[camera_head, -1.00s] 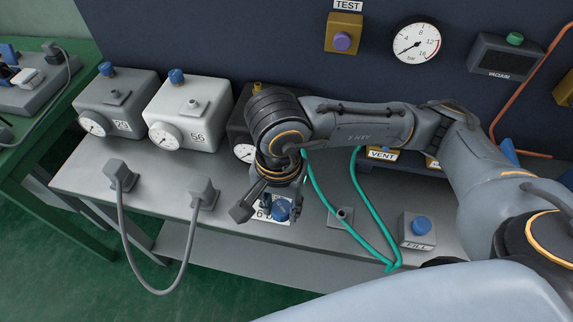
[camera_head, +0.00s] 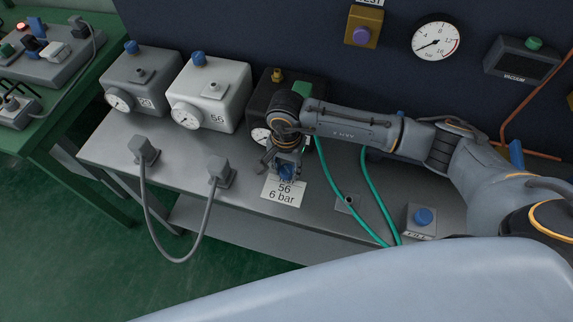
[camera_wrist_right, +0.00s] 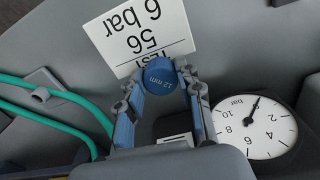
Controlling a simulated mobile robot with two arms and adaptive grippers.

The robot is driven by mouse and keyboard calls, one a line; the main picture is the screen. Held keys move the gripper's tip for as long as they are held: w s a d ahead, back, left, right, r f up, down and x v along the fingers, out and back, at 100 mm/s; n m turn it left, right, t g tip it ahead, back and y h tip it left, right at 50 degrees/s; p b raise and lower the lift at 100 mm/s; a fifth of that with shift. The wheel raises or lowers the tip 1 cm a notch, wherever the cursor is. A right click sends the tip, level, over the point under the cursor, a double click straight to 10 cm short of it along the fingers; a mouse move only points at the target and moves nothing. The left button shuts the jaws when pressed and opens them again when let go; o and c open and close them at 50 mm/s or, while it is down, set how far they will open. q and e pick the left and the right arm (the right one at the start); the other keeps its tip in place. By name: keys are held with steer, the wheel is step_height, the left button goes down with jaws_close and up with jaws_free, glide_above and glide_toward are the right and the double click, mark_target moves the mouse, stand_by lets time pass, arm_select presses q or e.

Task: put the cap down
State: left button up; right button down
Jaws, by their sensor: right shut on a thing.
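My right gripper (camera_head: 286,171) is shut on a blue cap marked 12 mm. The cap (camera_wrist_right: 160,76) shows between the fingertips in the right wrist view. They are at the back edge of a white card (camera_head: 284,192) reading 56 and 6 bar, in front of a dark box (camera_head: 258,101). The card (camera_wrist_right: 142,32) also shows in the right wrist view, partly behind the cap. I cannot tell whether the cap touches the bench. My left gripper is not in view.
A white box 56 (camera_head: 228,88) and a grey box (camera_head: 140,78) stand left on the grey bench (camera_head: 190,160). Two grey plugs joined by a cable sit at the front. Green hoses (camera_head: 331,185) and a FILL block (camera_head: 421,223) are right.

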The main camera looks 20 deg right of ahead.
mark_target(286, 171)
steer(key=shift+s+f, duration=0.1)
steer(key=shift+f, duration=0.05)
steer(key=c, duration=0.9)
jaws_free()
steer(key=shift+f, duration=0.1)
steer(key=shift+r, duration=0.2)
step_height(286, 171, up, 12)
steer(key=b, duration=0.3)
steer(key=shift+f, duration=0.15)
